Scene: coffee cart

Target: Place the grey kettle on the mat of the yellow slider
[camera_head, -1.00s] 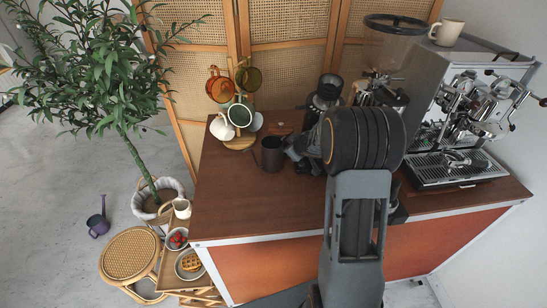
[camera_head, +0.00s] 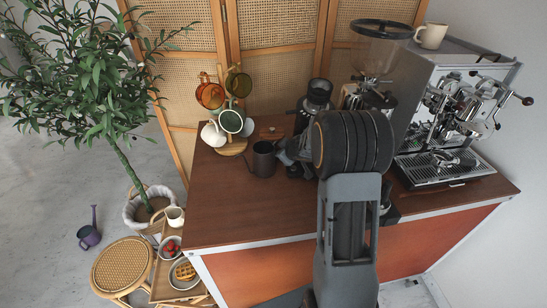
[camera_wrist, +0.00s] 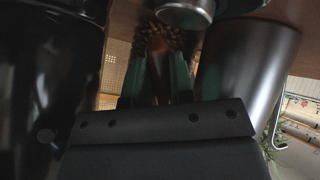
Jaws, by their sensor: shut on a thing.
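The grey kettle (camera_head: 263,160) is upright at the back left of the brown counter, its spout to the left. I cannot tell whether its base touches the counter. My gripper (camera_head: 284,152) is at the kettle's right side, opposite the spout. In the wrist view my gripper (camera_wrist: 157,80) has its two fingers close together, and the kettle (camera_wrist: 240,75) stands just right of them. The gripper is shut on the kettle, apparently at its handle, which the fingers hide. I cannot make out a yellow slider or its mat; my arm covers part of the counter.
A mug tree (camera_head: 231,147) with several mugs stands just left of the kettle. A dark grinder (camera_head: 317,95) is behind my gripper, and an espresso machine (camera_head: 445,110) is on the right. The counter's front left (camera_head: 225,210) is clear.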

